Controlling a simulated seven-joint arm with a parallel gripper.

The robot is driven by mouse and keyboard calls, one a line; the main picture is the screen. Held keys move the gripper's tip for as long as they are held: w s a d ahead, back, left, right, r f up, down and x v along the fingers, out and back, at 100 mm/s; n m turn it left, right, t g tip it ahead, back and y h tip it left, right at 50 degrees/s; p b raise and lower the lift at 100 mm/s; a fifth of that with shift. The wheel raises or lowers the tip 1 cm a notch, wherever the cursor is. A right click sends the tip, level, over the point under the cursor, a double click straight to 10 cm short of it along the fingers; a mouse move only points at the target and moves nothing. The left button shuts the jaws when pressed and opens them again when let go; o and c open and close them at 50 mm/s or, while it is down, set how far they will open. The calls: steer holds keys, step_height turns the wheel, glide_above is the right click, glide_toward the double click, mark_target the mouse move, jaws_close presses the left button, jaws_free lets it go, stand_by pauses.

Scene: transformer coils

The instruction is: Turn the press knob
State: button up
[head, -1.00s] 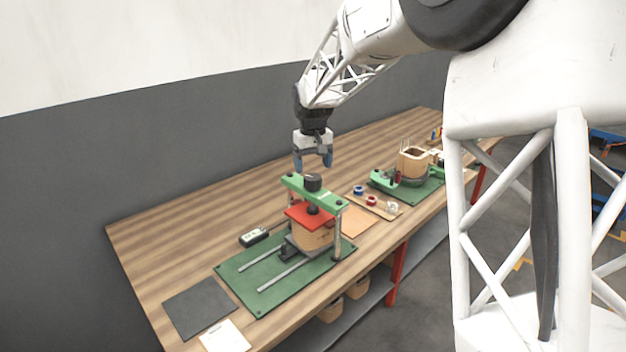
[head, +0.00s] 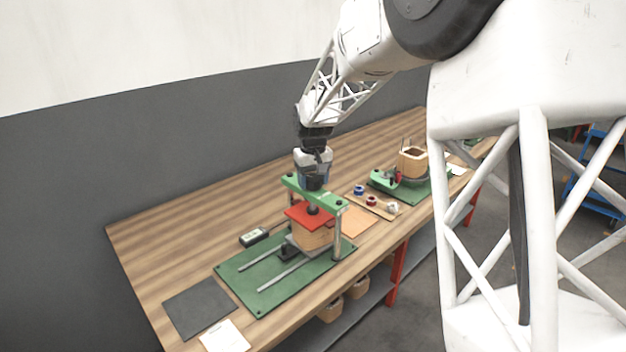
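The press has a green crossbar (head: 326,196) on posts above a green base plate (head: 290,284). Its red pressing plate (head: 304,213) sits on a tan coil block (head: 311,238). The black press knob (head: 314,184) is on top of the crossbar, mostly hidden by my gripper. My gripper (head: 314,180) points down at the knob, with its fingers around or directly in front of it. The fingers are small and overlap the knob, so I cannot tell whether they grip it.
A second green fixture (head: 384,181) with a wooden coil (head: 412,162) stands to the right. A small board (head: 393,213) with coloured spools lies between. A small control box (head: 254,236), a dark mat (head: 200,308) and a white paper (head: 224,337) lie to the left. The back of the table is clear.

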steer(key=c, duration=0.5)
steer(key=shift+o, duration=0.2)
steer(key=shift+m, duration=0.3)
steer(key=shift+m, duration=0.8)
steer(key=o, duration=0.9)
